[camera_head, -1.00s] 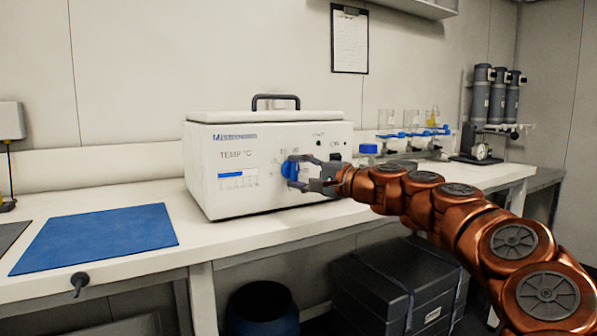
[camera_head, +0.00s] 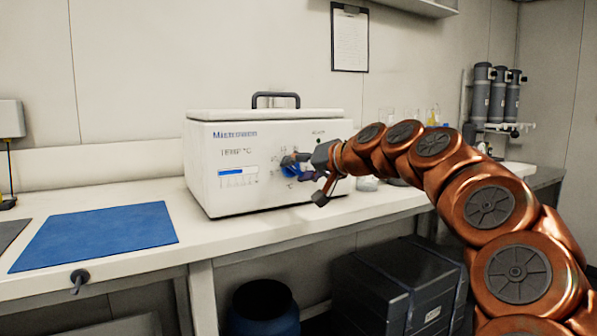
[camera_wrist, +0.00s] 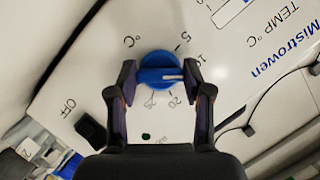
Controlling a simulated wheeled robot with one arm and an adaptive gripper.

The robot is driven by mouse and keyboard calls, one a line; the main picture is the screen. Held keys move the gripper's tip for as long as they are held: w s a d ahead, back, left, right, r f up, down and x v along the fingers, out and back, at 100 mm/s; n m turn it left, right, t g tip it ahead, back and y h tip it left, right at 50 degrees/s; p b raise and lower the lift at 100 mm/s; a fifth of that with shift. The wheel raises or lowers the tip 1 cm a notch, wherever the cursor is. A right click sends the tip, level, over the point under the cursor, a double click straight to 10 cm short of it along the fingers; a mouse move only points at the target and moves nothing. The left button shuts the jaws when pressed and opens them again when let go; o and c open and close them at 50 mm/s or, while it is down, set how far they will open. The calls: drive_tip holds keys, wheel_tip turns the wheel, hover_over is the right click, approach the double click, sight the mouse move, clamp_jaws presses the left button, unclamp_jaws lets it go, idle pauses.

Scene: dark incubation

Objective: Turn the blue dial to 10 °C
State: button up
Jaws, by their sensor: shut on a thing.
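The blue dial (camera_head: 289,171) is on the front of the white Mistrowen incubator (camera_head: 215,185), partly hidden by my gripper (camera_head: 298,167). In the wrist view the dial (camera_wrist: 158,62) sits between the two fingers of my gripper (camera_wrist: 160,68), which is shut on it. A white pointer line on the dial points to the right in that view, below the "10" mark and above the "20" mark. The "5" shows at the upper right and "25" below the dial. The right finger hides part of the scale between 10 and 20.
A black switch (camera_wrist: 91,130) beside "OFF" is near the left finger. A blue mat (camera_head: 100,238) lies on the bench left of the incubator. Glassware stands behind my arm. A dark crate (camera_head: 395,290) and a blue bin (camera_head: 262,308) are below the bench.

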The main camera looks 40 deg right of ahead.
drive_tip(key=shift+n+h, duration=0.4)
drive_tip(key=shift+n, duration=0.2)
idle(0.3)
drive_tip(key=o, duration=1.2)
drive_tip(key=shift+c, duration=0.2)
drive_tip(key=shift+s+r, duration=0.1)
drive_tip(key=shift+s, duration=0.05)
drive_tip(key=v, duration=1.1)
drive_tip(key=shift+s+r, duration=0.25)
drive_tip(key=shift+s, duration=0.05)
